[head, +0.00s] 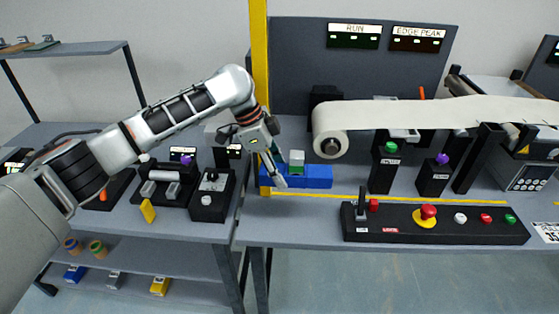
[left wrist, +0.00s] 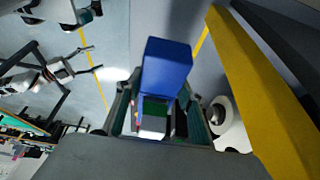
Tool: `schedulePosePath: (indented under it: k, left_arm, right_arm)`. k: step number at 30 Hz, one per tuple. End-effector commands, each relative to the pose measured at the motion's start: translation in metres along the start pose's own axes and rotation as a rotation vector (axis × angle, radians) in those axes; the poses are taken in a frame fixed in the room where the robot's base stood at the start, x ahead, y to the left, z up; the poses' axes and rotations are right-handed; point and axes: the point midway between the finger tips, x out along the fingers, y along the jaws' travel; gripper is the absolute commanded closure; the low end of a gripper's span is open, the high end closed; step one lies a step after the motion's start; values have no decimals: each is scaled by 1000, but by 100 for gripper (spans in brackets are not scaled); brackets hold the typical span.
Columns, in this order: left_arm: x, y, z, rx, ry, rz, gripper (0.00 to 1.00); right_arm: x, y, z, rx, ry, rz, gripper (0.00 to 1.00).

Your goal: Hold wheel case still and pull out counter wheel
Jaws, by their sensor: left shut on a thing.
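A long blue case (head: 318,176) lies on the workbench, with a green and white piece (head: 296,163) standing up at its middle. I take the blue case for the wheel case; I cannot clearly make out the counter wheel. My left gripper (head: 280,180) is pointed down at the case's left part. In the left wrist view the blue case (left wrist: 167,68) runs between the fingers, with the green part (left wrist: 154,108) beside it. The gripper is shut on the case, though the fingers hide the contact. My right gripper does not show in the head view.
A yellow post (head: 259,60) rises close behind my left gripper. The white conveyor belt (head: 430,111) and its roller are to the right. A black control panel (head: 440,224) with buttons stands at the bench front. Small devices stand on the left bench. A gap separates the benches.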

Motion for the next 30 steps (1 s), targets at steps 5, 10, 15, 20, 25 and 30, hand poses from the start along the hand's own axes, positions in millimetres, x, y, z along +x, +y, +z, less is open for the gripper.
schedulePosePath:
  k: [5, 10, 15, 20, 25, 30]
  left_arm:
    - [7, 2, 2, -1, 1, 5, 90]
    - [17, 2, 6, 1, 2, 3, 90]
    - [26, 2, 10, 0, 0, 3, 90]
    - [34, 2, 13, 0, 2, 3, 90]
    - [42, 2, 17, 1, 1, 3, 90]
    - [50, 2, 20, 1, 1, 3, 90]
  right_arm:
    - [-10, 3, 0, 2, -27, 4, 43]
    - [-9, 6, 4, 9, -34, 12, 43]
    - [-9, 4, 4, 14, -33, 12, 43]
    - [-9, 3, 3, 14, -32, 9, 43]
    - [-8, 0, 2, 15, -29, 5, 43]
    - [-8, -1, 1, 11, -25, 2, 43]
